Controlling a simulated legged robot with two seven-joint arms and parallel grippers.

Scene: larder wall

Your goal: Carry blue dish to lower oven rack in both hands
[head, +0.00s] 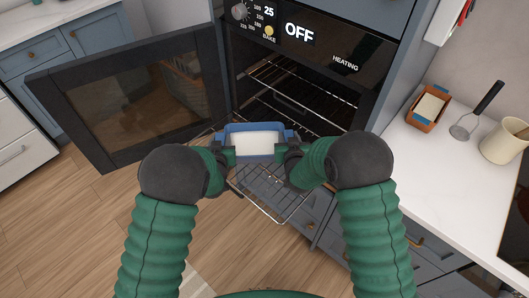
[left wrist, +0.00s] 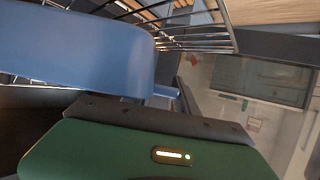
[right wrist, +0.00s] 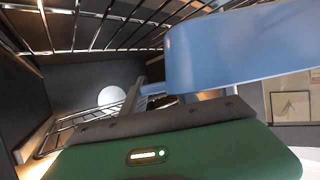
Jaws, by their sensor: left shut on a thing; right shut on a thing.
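The blue dish (head: 258,130), with pale contents, is held between my two grippers in front of the open oven (head: 300,95). My left gripper (head: 223,152) is shut on its left end and my right gripper (head: 291,151) on its right end. The dish's blue side fills much of the left wrist view (left wrist: 85,45) and shows in the right wrist view (right wrist: 235,45). The lower oven rack (head: 270,193) appears pulled out below the dish, its wire front edge visible. The dish looks apart from the rack, but the exact gap cannot be told.
The oven door (head: 130,100) stands open to the left. An upper wire rack (head: 290,78) is inside the oven.

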